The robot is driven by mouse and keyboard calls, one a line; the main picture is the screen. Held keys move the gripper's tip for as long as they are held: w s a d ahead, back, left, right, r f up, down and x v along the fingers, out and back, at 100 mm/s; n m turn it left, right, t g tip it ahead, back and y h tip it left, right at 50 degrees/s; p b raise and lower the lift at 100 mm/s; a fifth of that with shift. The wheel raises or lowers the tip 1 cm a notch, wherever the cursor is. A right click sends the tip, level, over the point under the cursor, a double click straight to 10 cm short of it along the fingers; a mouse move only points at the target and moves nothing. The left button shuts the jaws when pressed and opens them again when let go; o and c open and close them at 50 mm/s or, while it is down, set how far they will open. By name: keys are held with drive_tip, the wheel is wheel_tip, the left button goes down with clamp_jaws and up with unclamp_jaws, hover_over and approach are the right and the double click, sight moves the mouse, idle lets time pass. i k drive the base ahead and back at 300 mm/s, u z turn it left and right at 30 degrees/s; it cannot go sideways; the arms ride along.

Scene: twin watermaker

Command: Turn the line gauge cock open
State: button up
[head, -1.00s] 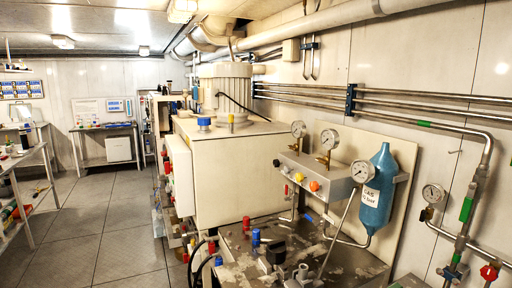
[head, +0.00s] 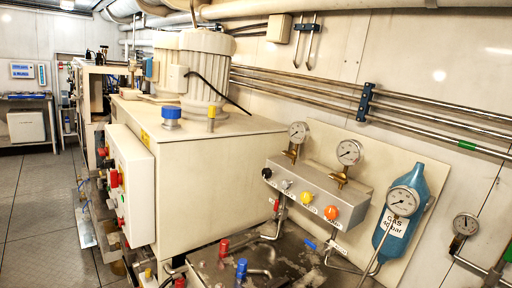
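A grey manifold block (head: 322,190) carries two gauges on brass stems, a left one (head: 298,132) and a right one (head: 348,152). Its front has a black knob (head: 267,173), a pale knob (head: 286,184), a yellow knob (head: 307,198) and an orange knob (head: 331,212). My gripper is not in view.
A blue gas bottle (head: 412,190) with a gauge (head: 403,201) in front stands right of the manifold. A cream cabinet (head: 205,175) fills the middle. Red and blue fittings rise from the metal bench top (head: 300,262) below. Free floor (head: 35,215) lies at left.

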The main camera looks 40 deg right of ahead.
sight(292, 155)
drive_tip(key=z, duration=0.5)
drive_tip(key=i, duration=1.4)
drive_tip(key=z, duration=0.8)
drive_tip(key=k, duration=0.75)
drive_tip(key=z, duration=0.25)
drive_tip(key=i, duration=0.8)
drive_tip(key=u, duration=0.1)
